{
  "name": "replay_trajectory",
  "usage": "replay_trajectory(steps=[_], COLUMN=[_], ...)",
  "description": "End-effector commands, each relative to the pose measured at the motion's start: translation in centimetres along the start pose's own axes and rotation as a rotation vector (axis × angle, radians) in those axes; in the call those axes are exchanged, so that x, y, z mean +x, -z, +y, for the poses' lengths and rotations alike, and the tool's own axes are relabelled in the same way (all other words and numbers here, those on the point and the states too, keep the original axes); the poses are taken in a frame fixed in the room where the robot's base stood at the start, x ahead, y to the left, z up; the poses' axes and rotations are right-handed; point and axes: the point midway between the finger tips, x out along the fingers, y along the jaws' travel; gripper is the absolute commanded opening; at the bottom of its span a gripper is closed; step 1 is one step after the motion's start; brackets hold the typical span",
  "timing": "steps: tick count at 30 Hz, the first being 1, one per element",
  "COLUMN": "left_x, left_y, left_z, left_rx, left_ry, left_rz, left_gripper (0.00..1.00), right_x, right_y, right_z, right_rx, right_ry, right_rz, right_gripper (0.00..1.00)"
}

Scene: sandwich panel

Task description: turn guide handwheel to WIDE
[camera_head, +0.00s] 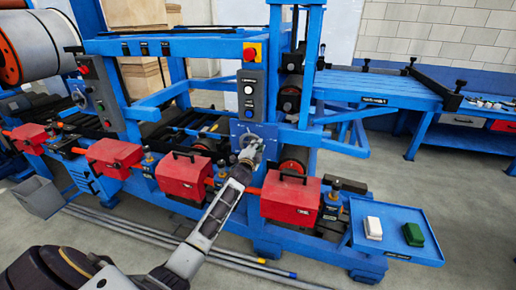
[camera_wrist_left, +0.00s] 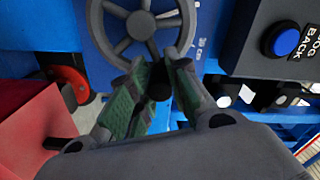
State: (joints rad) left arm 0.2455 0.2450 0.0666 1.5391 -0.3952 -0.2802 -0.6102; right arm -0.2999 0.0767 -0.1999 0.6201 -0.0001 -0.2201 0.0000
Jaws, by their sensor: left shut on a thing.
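The grey spoked guide handwheel (camera_wrist_left: 140,24) sits on a blue plate in the left wrist view. In the head view the handwheel (camera_head: 246,140) is small and partly hidden by my left gripper (camera_head: 249,153). In the left wrist view my left gripper (camera_wrist_left: 160,72) has its green-padded fingers closed around a dark knob (camera_wrist_left: 159,88) at the wheel's lower rim. My right gripper is not in view.
A control box with a blue button (camera_wrist_left: 287,41) stands right of the wheel. Red boxes (camera_head: 186,174) and (camera_head: 290,194) line the machine's front rail on both sides of my forearm. A blue shelf (camera_head: 420,247) with white and green blocks juts out at the right.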

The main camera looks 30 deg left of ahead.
Motion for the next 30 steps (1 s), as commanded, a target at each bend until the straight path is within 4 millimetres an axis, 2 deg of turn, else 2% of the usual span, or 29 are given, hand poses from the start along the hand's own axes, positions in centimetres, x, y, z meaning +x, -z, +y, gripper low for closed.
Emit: replay_trajectory(steps=[1, 6, 30], left_x=[0.1, 0.1, 0.1], left_y=[0.2, -0.1, -2.6], left_z=[-1.0, -1.9, -4.6], left_rx=[-0.044, -0.204, -0.922], left_ry=[0.009, 0.01, 0.011], left_rz=[0.004, 0.004, 0.004], left_gripper=[0.0, 0.0, 0.0], right_x=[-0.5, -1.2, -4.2], right_y=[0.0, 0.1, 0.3], right_z=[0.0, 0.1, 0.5], right_rx=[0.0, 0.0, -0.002], right_ry=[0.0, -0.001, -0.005], right_rz=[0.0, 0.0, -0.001], right_gripper=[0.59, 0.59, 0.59])
